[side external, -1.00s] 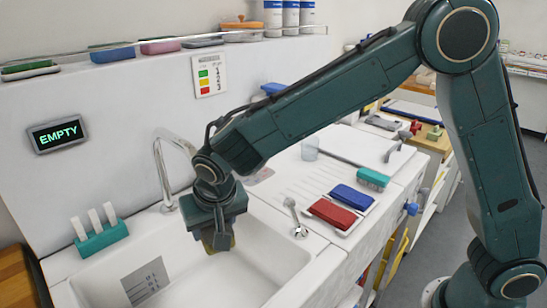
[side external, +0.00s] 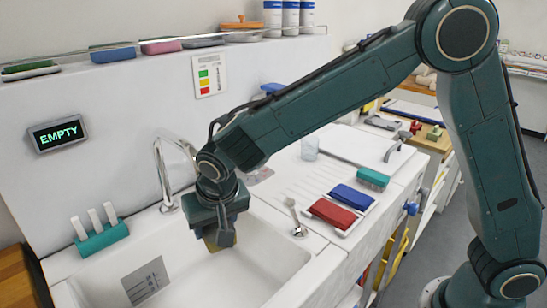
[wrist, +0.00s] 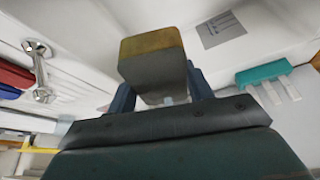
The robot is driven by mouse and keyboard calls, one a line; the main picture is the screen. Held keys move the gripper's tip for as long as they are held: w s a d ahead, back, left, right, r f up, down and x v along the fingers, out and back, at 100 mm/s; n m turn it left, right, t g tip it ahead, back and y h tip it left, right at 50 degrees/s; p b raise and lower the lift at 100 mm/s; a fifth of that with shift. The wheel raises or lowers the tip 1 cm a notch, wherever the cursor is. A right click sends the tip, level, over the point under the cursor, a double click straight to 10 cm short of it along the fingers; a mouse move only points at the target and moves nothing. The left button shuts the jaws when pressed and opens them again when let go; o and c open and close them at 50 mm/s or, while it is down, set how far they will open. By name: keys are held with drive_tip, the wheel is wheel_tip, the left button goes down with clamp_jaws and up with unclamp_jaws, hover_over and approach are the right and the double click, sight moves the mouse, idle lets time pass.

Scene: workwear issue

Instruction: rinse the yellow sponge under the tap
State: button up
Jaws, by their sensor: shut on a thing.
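My gripper (side external: 220,236) is shut on the yellow sponge (side external: 209,243) and holds it above the white sink basin (side external: 265,262). The fingers hide much of the sponge in the side view. In the wrist view the sponge (wrist: 150,43) is a block with a dull yellow face and greyish side, between the two fingers. The chrome tap (side external: 161,172) arches up behind and left of my gripper. My wrist hides the end of its spout. I see no running water. A chrome lever (side external: 294,216) stands on the sink's right rim.
A teal holder (side external: 100,240) with white sticks sits on the rim at left. Red (side external: 332,214) and blue (side external: 352,198) blocks lie right of the sink. A wall display (side external: 58,133) reads EMPTY. A grey printed patch (side external: 146,281) is in the basin.

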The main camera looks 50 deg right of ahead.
drive_tip(key=shift+s+a, duration=0.1)
drive_tip(key=shift+a, duration=0.1)
idle(0.7)
drive_tip(key=shift+s, duration=0.1)
drive_tip(key=s+d, duration=0.3)
drive_tip(key=s, duration=0.4)
idle(0.9)
drive_tip(key=shift+d, duration=0.1)
idle(1.2)
drive_tip(key=s+d+r, duration=0.2)
drive_tip(key=s+r, duration=0.2)
drive_tip(key=shift+s, duration=0.3)
idle(0.5)
idle(0.5)
drive_tip(key=w+d+f, duration=0.1)
drive_tip(key=w+d, duration=1.3)
drive_tip(key=d, duration=0.2)
drive_tip(key=shift+d+f, duration=0.2)
drive_tip(key=shift+d, duration=0.15)
